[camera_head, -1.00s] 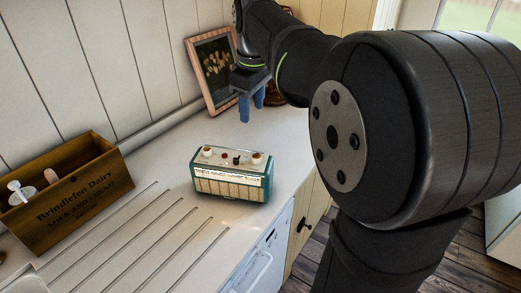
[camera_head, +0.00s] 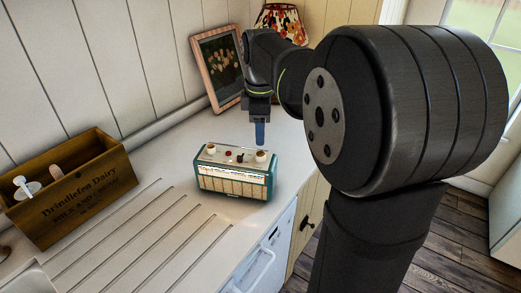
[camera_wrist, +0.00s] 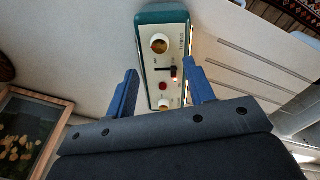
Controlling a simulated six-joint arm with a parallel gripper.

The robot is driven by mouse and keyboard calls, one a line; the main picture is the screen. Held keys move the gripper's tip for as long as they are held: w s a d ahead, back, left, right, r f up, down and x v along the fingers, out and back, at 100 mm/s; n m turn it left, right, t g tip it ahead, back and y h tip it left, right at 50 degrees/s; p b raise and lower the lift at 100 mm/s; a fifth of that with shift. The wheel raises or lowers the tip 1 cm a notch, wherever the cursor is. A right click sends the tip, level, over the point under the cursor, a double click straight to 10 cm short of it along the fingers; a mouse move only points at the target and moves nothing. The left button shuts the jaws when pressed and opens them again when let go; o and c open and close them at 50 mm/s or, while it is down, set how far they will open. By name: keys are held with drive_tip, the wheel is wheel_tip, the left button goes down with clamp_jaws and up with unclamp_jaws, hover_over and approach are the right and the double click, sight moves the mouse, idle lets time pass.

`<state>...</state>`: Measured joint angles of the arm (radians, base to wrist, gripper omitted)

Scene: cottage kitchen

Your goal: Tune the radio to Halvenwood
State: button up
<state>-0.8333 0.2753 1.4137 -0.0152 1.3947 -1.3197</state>
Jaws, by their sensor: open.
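The radio (camera_head: 236,172) is a teal box with a cream top and a lit dial strip on its front, standing upright on the white counter. Its top carries a knob near each end, a red button and a dark switch. In the wrist view the radio (camera_wrist: 148,24) runs between my fingers, with one knob (camera_wrist: 159,44) beyond the fingertips and the other (camera_wrist: 163,103) closer to the palm. My gripper (camera_head: 260,140) points down just above the right-hand knob (camera_head: 261,156); its blue fingers (camera_wrist: 160,72) are apart and empty. The dial lettering is too small to read.
A wooden dairy crate (camera_head: 85,200) with utensils stands at the left. A framed picture (camera_head: 217,68) leans on the wall behind the radio, near a patterned lampshade (camera_head: 281,20). Draining grooves (camera_head: 150,235) mark the counter at the front left. The counter's edge lies just right of the radio.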

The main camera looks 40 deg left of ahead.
sight(260, 154)
drive_tip(key=f, duration=0.7)
drive_tip(key=shift+w+a+f, duration=0.15)
drive_tip(key=shift+w+f, duration=0.05)
drive_tip(key=shift+f, duration=0.2)
drive_tip(key=c, duration=1)
drive_tip(key=shift+m, duration=0.3)
drive_tip(key=m, duration=1.2)
drive_tip(key=shift+a+m+h, duration=0.1)
drive_tip(key=shift+m+h, duration=0.3)
